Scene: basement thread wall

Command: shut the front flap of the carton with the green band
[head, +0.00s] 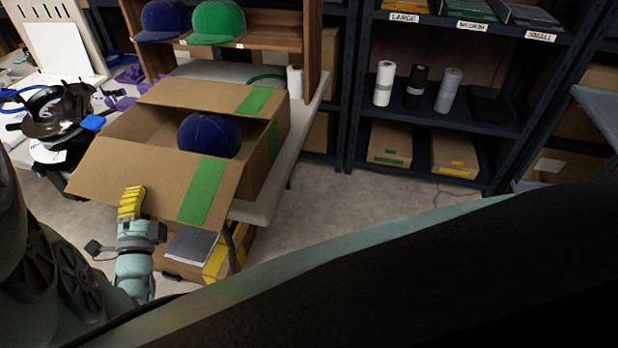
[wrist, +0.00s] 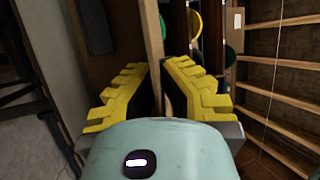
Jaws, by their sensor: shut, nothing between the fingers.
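The carton (head: 277,143) with the green band stands open on the table, with a navy cap (head: 209,136) inside. Its front flap (head: 140,180) is folded outward toward me, sloping down, with a green strip (head: 202,190) across its right part. The back flap (head: 205,95) is also open. My gripper (head: 131,190), with yellow fingers, is shut and empty at the lower left edge of the front flap. I cannot tell whether it touches the flap. The wrist view shows the yellow fingers (wrist: 160,85) with a narrow brown panel (wrist: 152,35) beyond them.
A lower carton with a yellow band (head: 215,262) bears a grey flat item (head: 190,247). Black and blue gear (head: 60,115) lies left of the carton. Caps (head: 218,22) sit on a shelf behind. Dark shelving (head: 350,110) stands right, with open floor (head: 330,215) before it.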

